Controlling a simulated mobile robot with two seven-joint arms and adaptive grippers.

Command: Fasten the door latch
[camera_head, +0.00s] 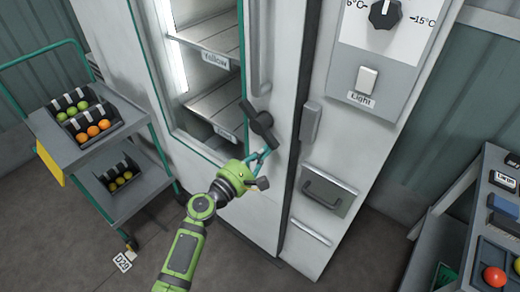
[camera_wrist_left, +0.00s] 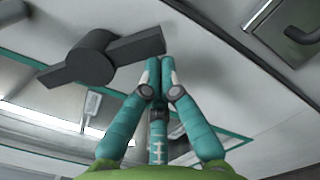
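The door latch (camera_head: 262,124) is a dark bar on a round hub on the pale cabinet door (camera_head: 262,205). The bar lies tilted, upper left to lower right, in the head view. A grey block (camera_head: 311,121) sits on the frame to its right, apart from the bar. In the left wrist view the latch (camera_wrist_left: 92,62) is large, its bar end close beside my fingertips. My left gripper (camera_head: 266,153) is just below the latch's lower end. Its fingertips (camera_wrist_left: 160,66) meet with nothing visible between them. Whether they touch the bar is unclear. My right gripper is not in view.
A cart (camera_head: 75,155) with trays of green and orange fruit stands left. Lit shelves (camera_head: 210,38) show inside the cabinet. A dial (camera_head: 385,13), light switch (camera_head: 367,80) and recessed handle (camera_head: 328,190) are right of the door. A bench (camera_head: 480,190) stands far right.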

